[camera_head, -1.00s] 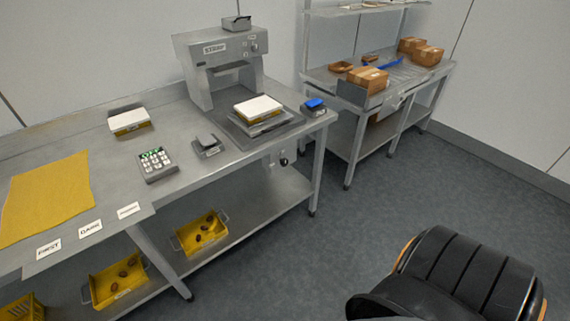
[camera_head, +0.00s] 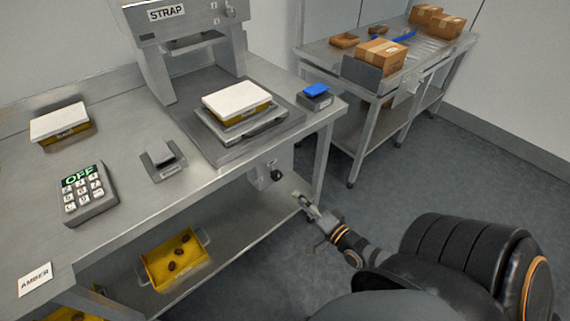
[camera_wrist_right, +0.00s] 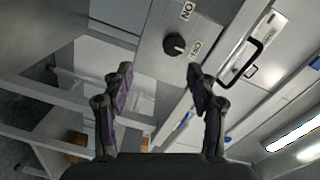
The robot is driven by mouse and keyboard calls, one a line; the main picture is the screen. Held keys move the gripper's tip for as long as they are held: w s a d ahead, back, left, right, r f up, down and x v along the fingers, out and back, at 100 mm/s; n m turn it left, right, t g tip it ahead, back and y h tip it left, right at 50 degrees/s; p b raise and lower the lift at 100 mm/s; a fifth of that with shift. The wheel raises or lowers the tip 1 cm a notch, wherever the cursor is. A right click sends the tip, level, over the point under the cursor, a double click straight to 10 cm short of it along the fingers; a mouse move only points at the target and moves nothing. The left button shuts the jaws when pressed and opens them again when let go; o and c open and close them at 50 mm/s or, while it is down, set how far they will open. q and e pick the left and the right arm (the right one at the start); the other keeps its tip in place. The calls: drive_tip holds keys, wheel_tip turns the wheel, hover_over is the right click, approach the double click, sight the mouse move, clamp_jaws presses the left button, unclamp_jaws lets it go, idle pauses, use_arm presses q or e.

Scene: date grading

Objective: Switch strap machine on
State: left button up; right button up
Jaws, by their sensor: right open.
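The grey strap machine (camera_head: 194,38), marked STRAP, stands at the back of the steel bench. A dark rotary knob (camera_head: 276,175) sits on a grey switch box (camera_head: 262,168) below the bench's front edge. In the right wrist view the knob (camera_wrist_right: 174,45) lies between an ON label (camera_wrist_right: 187,11) and an OFF label (camera_wrist_right: 196,50). I cannot clearly tell where it points. My right gripper (camera_head: 303,199) is open and empty, in front of and slightly below the knob, apart from it. In the wrist view its fingers (camera_wrist_right: 158,72) are spread. My left gripper is out of view.
A keypad (camera_head: 88,194) reading OFF and a small grey device (camera_head: 163,160) lie on the bench. A white-lidded box (camera_head: 236,101) sits on the machine's plate. A yellow crate (camera_head: 174,260) is on the lower shelf. The floor before the bench is clear.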

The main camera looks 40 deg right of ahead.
sight(278, 177)
drive_tip(key=w, duration=0.1)
drive_tip(key=w+r+b, duration=0.1)
drive_tip(key=w, duration=0.1)
drive_tip(key=w+a, duration=0.1)
drive_tip(key=w, duration=0.1)
drive_tip(key=shift+w+r, duration=0.25)
drive_tip(key=shift+r, duration=0.05)
drive_tip(key=w+b, duration=0.1)
drive_tip(key=w, duration=0.3)
drive_tip(key=shift+a+b, duration=0.15)
drive_tip(key=shift+b, duration=0.15)
drive_tip(key=shift+w, duration=0.5)
drive_tip(key=shift+r, duration=0.1)
drive_tip(key=shift+c, duration=0.4)
drive_tip(key=c, duration=1.1)
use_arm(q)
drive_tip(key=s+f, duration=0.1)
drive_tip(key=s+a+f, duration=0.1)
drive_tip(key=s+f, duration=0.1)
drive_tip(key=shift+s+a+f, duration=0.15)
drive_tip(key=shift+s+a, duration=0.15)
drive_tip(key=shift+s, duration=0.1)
use_arm(e)
drive_tip(key=shift+o, duration=0.2)
